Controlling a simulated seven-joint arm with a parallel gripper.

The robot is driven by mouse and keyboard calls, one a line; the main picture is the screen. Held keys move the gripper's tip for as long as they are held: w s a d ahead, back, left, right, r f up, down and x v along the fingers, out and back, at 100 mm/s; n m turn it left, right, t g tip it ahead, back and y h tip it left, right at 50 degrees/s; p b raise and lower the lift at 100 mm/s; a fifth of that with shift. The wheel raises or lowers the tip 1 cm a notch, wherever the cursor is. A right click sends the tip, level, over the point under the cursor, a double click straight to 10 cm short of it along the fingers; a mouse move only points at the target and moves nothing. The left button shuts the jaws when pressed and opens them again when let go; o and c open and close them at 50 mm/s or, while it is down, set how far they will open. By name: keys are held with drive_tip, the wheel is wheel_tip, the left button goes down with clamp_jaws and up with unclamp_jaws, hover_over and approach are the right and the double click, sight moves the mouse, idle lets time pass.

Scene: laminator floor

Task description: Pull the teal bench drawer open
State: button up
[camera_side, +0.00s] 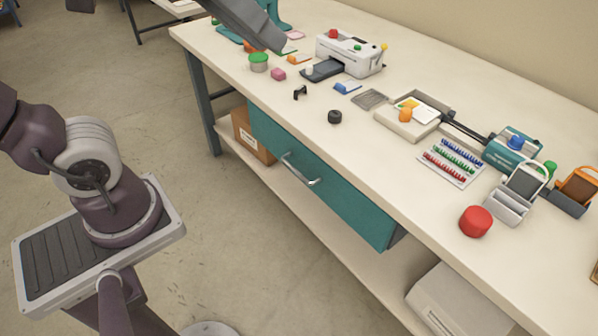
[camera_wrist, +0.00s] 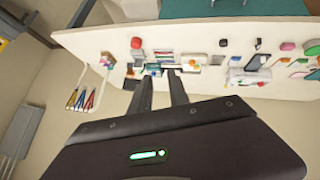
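The teal drawer (camera_side: 340,205) hangs under the front edge of the bench in the side view. Its front looks flush beneath the bench top, and a silver bar handle (camera_side: 300,168) is on its face. The teal drawer (camera_wrist: 285,8) also shows at the top edge of the wrist view, partly cut off. My gripper (camera_wrist: 158,75) shows two dark fingers set apart with nothing between them. It is well away from the handle, above and over the bench.
The bench top (camera_side: 300,110) holds a white laminator (camera_side: 350,55), a red cylinder (camera_side: 475,221), a bead rack (camera_side: 452,162) and other small items. A cardboard box (camera_side: 252,135) and a pale box (camera_side: 460,305) sit on the lower shelf. The floor before the drawer is clear.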

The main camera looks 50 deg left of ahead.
drive_tip(key=w+d+r+n+t+h, duration=0.1)
drive_tip(key=w+r+n+t, duration=0.15)
drive_tip(key=w, duration=0.55)
drive_tip(key=w+d+r+n+t, duration=0.2)
drive_tip(key=w+r+n, duration=0.2)
drive_tip(key=w, duration=0.4)
drive_tip(key=w+a+f+n+t+y, duration=0.1)
drive_tip(key=w+a+n+y, duration=0.2)
drive_tip(key=w, duration=0.2)
drive_tip(key=w+a+n+t+y, duration=0.1)
drive_tip(key=w+a+n+y, duration=0.1)
drive_tip(key=w+n, duration=0.25)
drive_tip(key=n+g+y, duration=1)
drive_tip(key=n+y, duration=0.1)
drive_tip(key=y, duration=0.3)
hover_over(300, 177)
drive_tip(key=f+v, duration=0.1)
drive_tip(key=v, duration=0.4)
wheel_tip(300, 177, down, 13)
drive_tip(key=shift+t+h, duration=0.25)
drive_tip(key=shift+h, duration=0.05)
wheel_tip(300, 177, down, 44)
drive_tip(key=shift+s+f, duration=0.1)
drive_tip(key=shift+f, duration=0.15)
drive_tip(key=x, duration=0.7)
drive_tip(key=shift+a, duration=0.1)
clamp_jaws()
